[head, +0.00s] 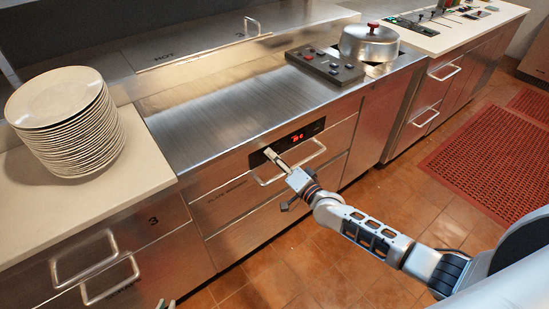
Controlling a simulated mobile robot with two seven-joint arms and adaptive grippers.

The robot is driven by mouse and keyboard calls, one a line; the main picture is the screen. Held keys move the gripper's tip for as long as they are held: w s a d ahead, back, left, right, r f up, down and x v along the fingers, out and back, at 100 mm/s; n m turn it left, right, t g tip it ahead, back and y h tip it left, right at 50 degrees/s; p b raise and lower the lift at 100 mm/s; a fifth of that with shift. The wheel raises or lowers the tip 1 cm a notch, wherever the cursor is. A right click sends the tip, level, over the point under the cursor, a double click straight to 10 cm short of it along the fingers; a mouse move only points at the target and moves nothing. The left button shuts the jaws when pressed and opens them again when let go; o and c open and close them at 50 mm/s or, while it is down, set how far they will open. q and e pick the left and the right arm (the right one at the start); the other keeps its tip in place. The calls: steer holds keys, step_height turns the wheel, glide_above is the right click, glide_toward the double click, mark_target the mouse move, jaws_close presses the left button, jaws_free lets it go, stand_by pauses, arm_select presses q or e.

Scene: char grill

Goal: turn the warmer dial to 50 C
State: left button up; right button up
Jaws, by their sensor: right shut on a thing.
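The warmer is the steel counter unit with a black control panel (314,128) on its front, where small red digits glow on the display (298,137). The digits are too small to read surely. My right gripper (272,155) reaches to the left part of this panel, just left of the display, and is shut on the dial there. The dial itself is hidden by the fingers. Only a small tip of my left gripper (166,303) shows at the bottom edge, low and away from the panel; its jaws cannot be made out.
A drawer handle (310,161) runs just below the panel, close under my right gripper. A plate stack (70,120) stands on the left counter. A dark button box (325,66) and a lidded pot (369,43) stand on the steel top. Open tiled floor lies in front.

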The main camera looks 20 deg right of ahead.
steer(key=o, duration=1.1)
steer(key=shift+s, duration=0.1)
steer(key=v, duration=1.1)
steer(key=shift+s+d, duration=0.15)
steer(key=shift+s, duration=0.25)
steer(key=s+a+f+n+g, duration=0.2)
steer(key=s+a+f+n, duration=0.15)
steer(key=s, duration=0.25)
steer(key=s+a+f+n+g, duration=0.1)
steer(key=s+a+f+n, duration=0.25)
steer(key=s, duration=0.25)
steer(key=s+d+f+n+g+h, duration=0.1)
steer(key=s+f, duration=0.1)
steer(key=s, duration=0.1)
steer(key=s+d+f+n+g+h, duration=0.1)
steer(key=s+f+n, duration=0.1)
steer(key=s, duration=0.1)
steer(key=s+d+f+n+g+h, duration=0.1)
steer(key=s+f+n, duration=0.1)
steer(key=s, duration=0.1)
steer(key=shift+s+d, duration=0.1)
steer(key=shift+s, duration=0.1)
